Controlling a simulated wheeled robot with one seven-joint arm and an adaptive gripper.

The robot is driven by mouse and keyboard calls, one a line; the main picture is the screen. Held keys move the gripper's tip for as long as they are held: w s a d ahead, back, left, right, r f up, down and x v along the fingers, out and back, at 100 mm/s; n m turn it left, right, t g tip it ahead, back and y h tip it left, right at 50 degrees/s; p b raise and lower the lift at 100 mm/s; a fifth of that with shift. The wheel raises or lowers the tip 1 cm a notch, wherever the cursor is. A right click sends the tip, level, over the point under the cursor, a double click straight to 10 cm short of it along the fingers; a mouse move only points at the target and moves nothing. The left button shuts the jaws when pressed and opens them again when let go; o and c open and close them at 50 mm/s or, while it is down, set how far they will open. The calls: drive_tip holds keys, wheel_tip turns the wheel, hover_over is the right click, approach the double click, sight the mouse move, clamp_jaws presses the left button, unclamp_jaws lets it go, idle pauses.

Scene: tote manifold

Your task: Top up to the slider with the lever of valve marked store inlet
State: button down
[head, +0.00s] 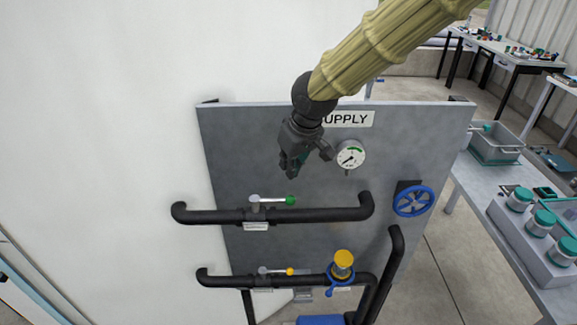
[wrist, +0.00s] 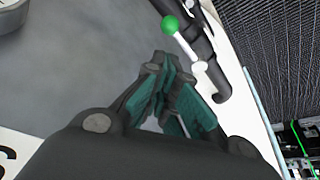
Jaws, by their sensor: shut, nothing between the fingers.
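My gripper (head: 298,170) is shut and empty in front of the grey panel, above the upper black pipe; its teal finger pads show in the wrist view (wrist: 170,100). A lever with a green knob (head: 291,201) lies along the upper pipe, right of its valve, and also shows in the wrist view (wrist: 170,25). A lever with a yellow knob (head: 290,272) lies along the lower pipe. Small labels (head: 256,227) sit under the valves, too small to read. No slider can be made out.
A round gauge (head: 351,156) and a blue handwheel (head: 413,201) are on the panel right of my gripper. A yellow-capped fitting with a blue handle (head: 343,264) stands on the lower pipe. A side table (head: 497,172) at right holds a grey tote and jars.

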sight(272, 200)
drive_tip(key=p+x, duration=0.2)
drive_tip(key=x, duration=0.6)
drive_tip(key=shift+a+f, duration=0.1)
drive_tip(key=shift+f, duration=0.1)
drive_tip(key=shift+w+f, duration=0.1)
drive_tip(key=shift+m, duration=0.3)
